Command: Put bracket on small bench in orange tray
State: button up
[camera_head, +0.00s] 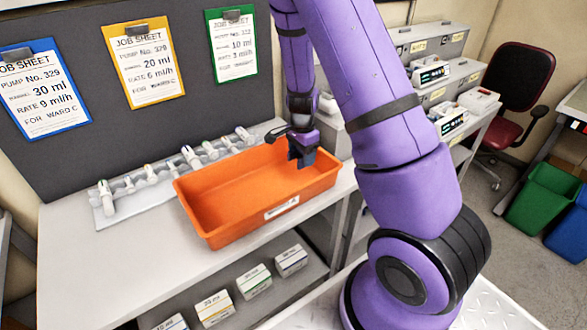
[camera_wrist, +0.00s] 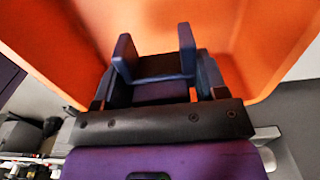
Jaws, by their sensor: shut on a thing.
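The orange tray (camera_head: 222,221) stands on the small bench, long and open, with a white label on its front wall. My gripper (camera_head: 298,143) is over the tray's right end. It is shut on a dark blue bracket (camera_head: 304,158), which hangs below the jaws at the tray's opening. In the wrist view the bracket (camera_wrist: 160,66) looks U-shaped, with two upright arms, between the fingers. The orange tray (camera_wrist: 245,40) fills the background there. I cannot tell whether the bracket touches the tray.
A pale rail with several fittings (camera_head: 150,172) lies behind the tray along the back panel. The bench top (camera_head: 130,262) is clear at front left. Several small boxes (camera_head: 254,280) sit on the shelf below. Pumps (camera_head: 430,72) stand on the bench at right.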

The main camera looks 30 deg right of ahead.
aim_at(301, 174)
jog(key=shift+f, duration=2.4)
jog(key=shift+f, duration=0.15)
jog(key=o, duration=1)
